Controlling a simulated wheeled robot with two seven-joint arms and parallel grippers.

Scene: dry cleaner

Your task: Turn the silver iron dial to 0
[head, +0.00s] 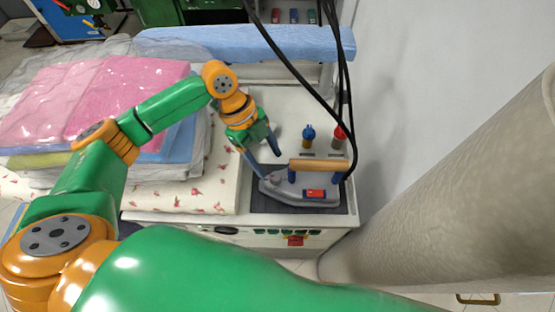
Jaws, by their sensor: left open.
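The silver-grey iron (320,200) lies on a dark rest pad (345,208) on the white work surface. It has an orange-brown handle (318,165) and a red and blue part on its near side. A small silver dial (275,180) appears to sit at the iron's left end; its markings are too small to read. My left gripper (266,163) is open, with its two dark fingers pointing down beside the iron's left end, close to the dial. I cannot tell whether a finger touches it. My right gripper is not in view.
Black cables (302,80) hang down to the iron's right end. A blue-topped bottle (308,136) and a red-topped one (339,136) stand behind it. Wrapped pink laundry (100,95) is stacked at left. A wall and a large beige column (460,195) bound the right.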

